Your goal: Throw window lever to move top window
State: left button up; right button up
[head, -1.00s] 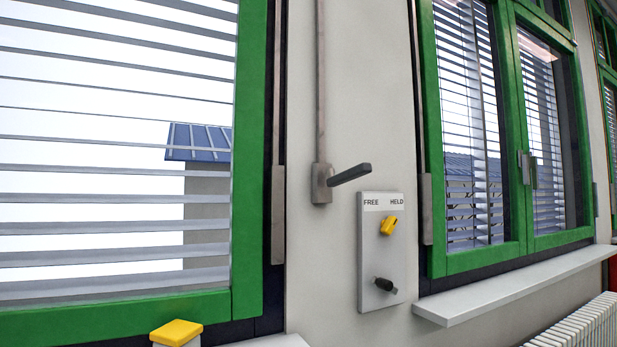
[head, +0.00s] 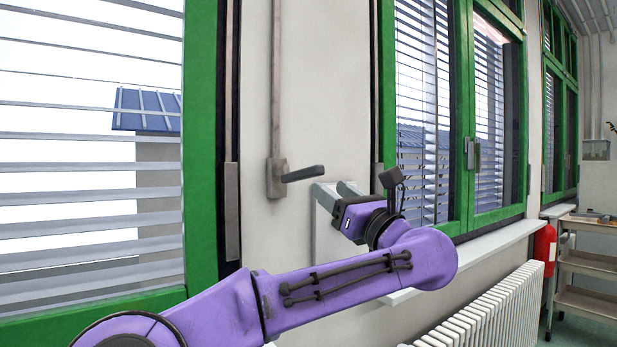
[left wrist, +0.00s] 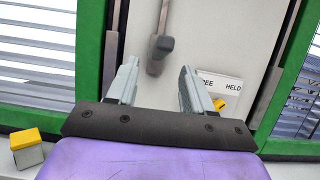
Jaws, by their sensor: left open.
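The window lever has a dark grey handle (head: 303,174) pointing right from a grey bracket (head: 276,180) on the wall. A long vertical rod (head: 276,80) rises from the bracket past the top of the head view. In the left wrist view the lever handle (left wrist: 161,46) lies just beyond the fingertips, roughly between them. My left gripper (head: 336,188) is open and empty, to the right of and slightly below the handle tip in the head view. Its two fingers also show in the left wrist view (left wrist: 158,72). Contact with the lever is not seen. My right gripper is out of view.
A wall panel labelled FREE and HELD (left wrist: 228,83) with a yellow knob (left wrist: 219,103) is partly hidden behind my gripper. Green-framed windows (head: 202,130) flank the wall. A white radiator (head: 500,310), red extinguisher (head: 544,250) and shelved cart (head: 590,265) stand at right.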

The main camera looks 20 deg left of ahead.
aim_at(313, 177)
pick_arm(q)
jog(key=p+x, duration=0.4)
jog(key=x, duration=0.5)
jog(key=shift+d, duration=0.1)
jog(key=shift+w+a+r+p, duration=0.1)
jog(key=shift+w+a+p, duration=0.3)
grip_shut()
